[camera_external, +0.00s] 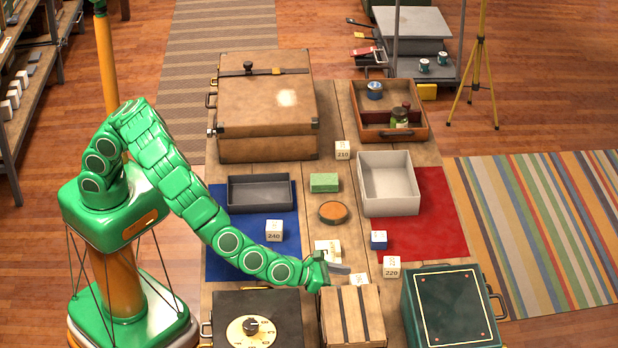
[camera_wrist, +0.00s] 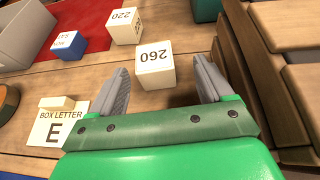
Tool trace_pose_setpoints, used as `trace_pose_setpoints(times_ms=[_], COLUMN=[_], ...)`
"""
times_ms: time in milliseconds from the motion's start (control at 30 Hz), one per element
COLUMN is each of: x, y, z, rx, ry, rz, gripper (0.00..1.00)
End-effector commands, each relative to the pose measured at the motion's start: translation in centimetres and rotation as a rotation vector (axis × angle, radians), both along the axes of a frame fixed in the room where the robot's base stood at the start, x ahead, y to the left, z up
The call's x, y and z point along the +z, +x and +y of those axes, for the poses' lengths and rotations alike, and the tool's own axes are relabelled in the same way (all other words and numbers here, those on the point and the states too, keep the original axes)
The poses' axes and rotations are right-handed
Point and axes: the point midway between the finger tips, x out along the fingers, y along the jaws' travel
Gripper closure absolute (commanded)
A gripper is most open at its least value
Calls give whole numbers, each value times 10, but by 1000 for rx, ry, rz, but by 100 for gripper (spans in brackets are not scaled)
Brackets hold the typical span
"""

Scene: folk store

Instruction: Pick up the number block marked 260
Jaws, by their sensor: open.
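The white number block marked 260 (camera_wrist: 154,66) stands on the wooden table, upright in the wrist view between and just beyond my open fingertips. Other cream blocks marked 220 (camera_external: 391,267), 240 (camera_external: 274,231) and 210 (camera_external: 342,150) stand on the table. The 220 block also shows in the wrist view (camera_wrist: 125,27).
A slatted wooden crate (camera_external: 351,318) stands close to my gripper. A small blue block (camera_external: 378,240) and a "BOX LETTER E" card (camera_wrist: 62,128) lie nearby. A grey tray (camera_external: 260,193), white bin (camera_external: 388,207), green case (camera_external: 452,310) and dark box with a dial (camera_external: 285,310) surround the middle.

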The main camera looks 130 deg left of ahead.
Motion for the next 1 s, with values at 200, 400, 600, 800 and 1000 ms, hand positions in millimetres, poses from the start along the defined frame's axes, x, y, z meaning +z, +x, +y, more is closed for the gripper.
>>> trace_pose_setpoints(times_ms=[200, 400, 600, 800, 1000], x=[-9, -18, -21, -20, -20], y=[8, 18, 23, 24, 24], z=[17, 31, 39, 40, 39], rx=[2, 2, 2, 2, 1], ry=[-2, -3, 0, 1, 0], rz=[-3, -2, -2, -2, -3], gripper=[20, 20, 20, 20, 40])
